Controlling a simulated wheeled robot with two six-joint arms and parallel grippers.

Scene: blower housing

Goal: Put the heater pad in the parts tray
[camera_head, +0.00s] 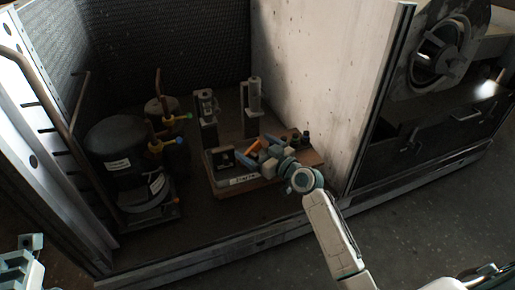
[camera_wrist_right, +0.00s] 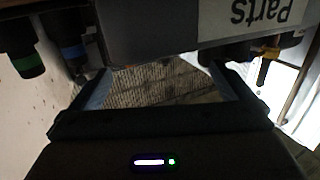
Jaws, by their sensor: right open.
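The parts tray (camera_head: 243,180) shows a white label at the front of the wooden board. In the right wrist view its label reads "Parts" upside down (camera_wrist_right: 262,12), at the top of the picture. My right gripper (camera_head: 268,156) is over the board, just behind and right of the label. In the right wrist view its two fingers (camera_wrist_right: 160,90) are spread with nothing held between them. I cannot pick out the heater pad with certainty; a dark square piece (camera_head: 223,159) lies at the board's left end. A part of my left arm or gripper (camera_head: 22,262) shows at the lower left edge.
Orange (camera_head: 253,145) and blue pieces lie close behind my right gripper. A black compressor (camera_head: 118,160) with copper pipes stands left. A pale wall (camera_head: 318,70) closes the right side.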

